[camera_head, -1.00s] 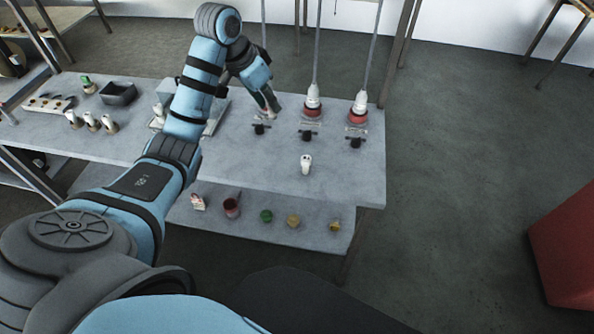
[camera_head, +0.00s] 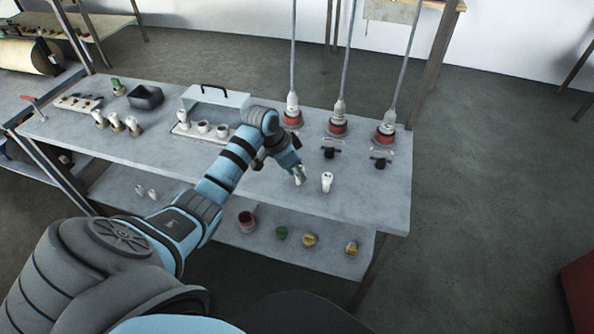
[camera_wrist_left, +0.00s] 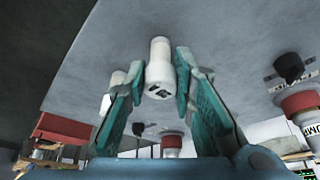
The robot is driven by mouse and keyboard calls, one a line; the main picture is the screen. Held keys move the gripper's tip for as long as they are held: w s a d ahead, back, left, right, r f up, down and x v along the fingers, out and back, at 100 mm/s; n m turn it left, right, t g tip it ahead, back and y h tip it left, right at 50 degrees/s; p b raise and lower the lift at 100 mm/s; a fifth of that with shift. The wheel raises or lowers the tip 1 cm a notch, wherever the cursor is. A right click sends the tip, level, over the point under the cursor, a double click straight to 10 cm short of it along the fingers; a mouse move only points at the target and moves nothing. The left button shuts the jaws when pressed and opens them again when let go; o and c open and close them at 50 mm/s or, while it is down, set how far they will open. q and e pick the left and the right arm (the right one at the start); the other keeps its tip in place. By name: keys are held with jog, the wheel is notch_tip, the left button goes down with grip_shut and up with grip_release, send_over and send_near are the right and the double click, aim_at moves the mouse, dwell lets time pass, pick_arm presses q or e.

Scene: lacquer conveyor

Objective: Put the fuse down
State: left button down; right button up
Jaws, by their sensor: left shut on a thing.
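My left gripper (camera_head: 298,174) is low over the grey table (camera_head: 240,184), near its front edge. In the left wrist view its teal fingers (camera_wrist_left: 160,72) are shut on a white fuse (camera_wrist_left: 158,78), whose end with dark slots faces the camera. I cannot tell whether this fuse touches the tabletop. A second white fuse (camera_head: 327,182) stands upright on the table just right of the gripper. A white piece (camera_wrist_left: 118,78) shows partly behind one finger in the wrist view. My right gripper is not in view.
Red-and-white fittings (camera_head: 338,122) hang on cords at the back right, with black knobs (camera_head: 380,162) before them. A lidded case (camera_head: 214,97) with white pieces, a dark bin (camera_head: 146,97) and more white pieces (camera_head: 116,122) stand left. The table's right front is clear.

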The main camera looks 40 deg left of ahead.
pick_arm(q)
jog(key=c, duration=1.4)
grip_release()
jog(key=shift+s, duration=0.1)
jog(key=shift+o, duration=0.2)
jog(key=shift+r, duration=0.25)
jog(key=p+v, duration=0.2)
jog(key=v, duration=0.9)
jog(key=shift+s+r, duration=0.2)
jog(key=shift+r, duration=0.1)
